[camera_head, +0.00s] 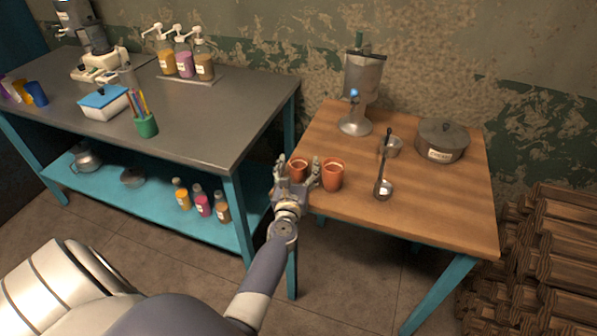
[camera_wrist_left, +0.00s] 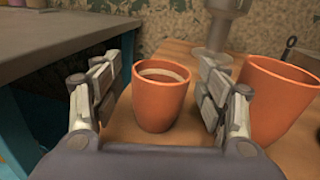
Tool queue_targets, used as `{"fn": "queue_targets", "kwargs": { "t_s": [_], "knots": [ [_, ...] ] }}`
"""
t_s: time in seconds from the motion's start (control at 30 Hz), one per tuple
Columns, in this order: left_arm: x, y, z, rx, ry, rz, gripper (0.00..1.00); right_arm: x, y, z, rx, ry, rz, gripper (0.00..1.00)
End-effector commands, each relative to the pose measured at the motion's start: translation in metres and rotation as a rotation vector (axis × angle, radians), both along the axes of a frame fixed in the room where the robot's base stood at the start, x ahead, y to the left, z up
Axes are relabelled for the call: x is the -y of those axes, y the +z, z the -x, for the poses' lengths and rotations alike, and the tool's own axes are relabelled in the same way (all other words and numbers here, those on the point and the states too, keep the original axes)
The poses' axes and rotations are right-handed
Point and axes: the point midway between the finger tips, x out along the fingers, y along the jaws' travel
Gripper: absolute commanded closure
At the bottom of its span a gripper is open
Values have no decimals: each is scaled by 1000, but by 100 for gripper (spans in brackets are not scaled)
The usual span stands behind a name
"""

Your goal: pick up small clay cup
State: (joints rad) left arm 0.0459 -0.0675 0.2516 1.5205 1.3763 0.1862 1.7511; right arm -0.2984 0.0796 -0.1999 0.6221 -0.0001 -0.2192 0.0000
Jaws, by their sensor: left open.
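The small clay cup (camera_head: 298,169) stands upright near the left front edge of the wooden table (camera_head: 437,192). It also shows in the left wrist view (camera_wrist_left: 160,102), between the fingers, with a lighter band inside its rim. My left gripper (camera_head: 299,172) is open, one finger on each side of this cup, with gaps to the cup visible. A larger clay cup (camera_head: 333,176) stands just to the right; in the left wrist view (camera_wrist_left: 284,98) it is right beside the right finger. My right gripper is not in view.
A metal dispenser (camera_head: 361,90), a small metal cup (camera_head: 391,147), a ladle (camera_head: 383,188) and a lidded pot (camera_head: 442,141) stand farther back or right. A metal-topped counter (camera_head: 208,112) with bottles and a green pen cup (camera_head: 146,125) is at left. Stacked firewood (camera_head: 540,260) lies right.

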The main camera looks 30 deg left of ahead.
Motion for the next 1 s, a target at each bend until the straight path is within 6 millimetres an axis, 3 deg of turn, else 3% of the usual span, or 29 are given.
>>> {"fn": "queue_targets", "kwargs": {
  "t_s": [0.07,0.27,0.67,1.0],
  "knots": [
    [0,0,0,0,0,0,37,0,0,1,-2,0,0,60],
    [0,0,0,0,0,0,81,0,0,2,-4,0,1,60],
    [0,3,0,0,0,0,81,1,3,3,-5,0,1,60],
    [1,38,0,2,0,0,81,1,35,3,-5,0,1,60]
  ]
}}
